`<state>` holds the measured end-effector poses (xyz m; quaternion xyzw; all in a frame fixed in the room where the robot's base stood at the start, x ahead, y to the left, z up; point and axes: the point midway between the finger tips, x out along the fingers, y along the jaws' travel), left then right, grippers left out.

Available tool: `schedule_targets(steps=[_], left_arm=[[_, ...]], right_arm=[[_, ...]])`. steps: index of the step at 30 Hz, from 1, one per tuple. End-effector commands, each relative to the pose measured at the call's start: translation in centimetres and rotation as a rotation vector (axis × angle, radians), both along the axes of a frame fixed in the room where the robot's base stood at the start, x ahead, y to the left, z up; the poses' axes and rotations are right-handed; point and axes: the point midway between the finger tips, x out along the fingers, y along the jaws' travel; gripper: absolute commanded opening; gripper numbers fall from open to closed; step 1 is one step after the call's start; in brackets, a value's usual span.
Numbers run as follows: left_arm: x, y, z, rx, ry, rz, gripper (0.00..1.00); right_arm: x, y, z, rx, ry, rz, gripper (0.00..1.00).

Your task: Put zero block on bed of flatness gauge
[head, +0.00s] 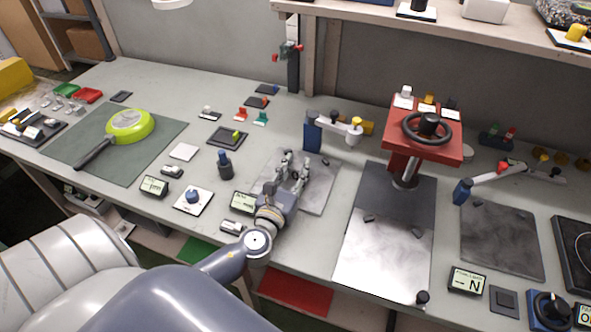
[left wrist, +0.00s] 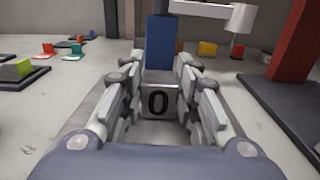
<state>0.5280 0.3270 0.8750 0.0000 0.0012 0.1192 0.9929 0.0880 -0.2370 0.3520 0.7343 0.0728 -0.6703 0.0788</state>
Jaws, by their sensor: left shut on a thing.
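The zero block (left wrist: 158,103) is a grey cube with a black 0 on its near face, seen in the left wrist view. My left gripper (head: 291,168) is shut on it, one finger on each side, and hides most of it in the head view. The flatness gauge has a blue column (head: 312,131), which also shows in the left wrist view (left wrist: 160,42), and a pale arm reaching right. Its grey flat bed (head: 322,190) lies in front of the column. The gripper and block are over this bed; I cannot tell whether the block touches it.
A red press (head: 420,145) with a black handwheel stands to the right, above a dark and light plate (head: 385,255). A small display (head: 243,202) and a dark blue knobbed post (head: 225,165) stand left of the gripper.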

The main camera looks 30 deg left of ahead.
Motion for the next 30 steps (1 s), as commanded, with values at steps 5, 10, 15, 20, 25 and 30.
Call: schedule_targets(steps=[5, 10, 15, 20, 25, 30], left_arm=[[0.0, 0.0, 0.0, 0.001, -0.003, 0.000, 0.00], [0.0, 0.0, -0.2, 0.000, 0.000, 0.000, 0.49], [0.0, 0.0, -0.1, 0.000, 0.000, 0.000, 0.49], [0.0, 0.0, 0.0, 0.000, 0.000, 0.000, 0.49], [-1.3, -0.3, -0.2, 0.000, 0.002, -0.001, 0.49], [-4.4, -1.1, -0.3, -0.002, 0.003, -0.001, 0.49]], right_arm=[[0.0, 0.3, -0.1, 0.003, 0.000, 0.000, 0.49], [0.0, 0.5, -0.1, 0.005, -0.001, 0.000, 0.49], [0.0, 0.5, -0.1, 0.005, -0.001, 0.000, 0.49], [0.0, 0.4, 0.0, 0.005, -0.001, 0.000, 0.49], [0.0, 0.4, -0.3, 0.005, 0.000, 0.000, 0.49], [0.0, 0.4, -1.0, 0.004, 0.000, 0.000, 0.49]])
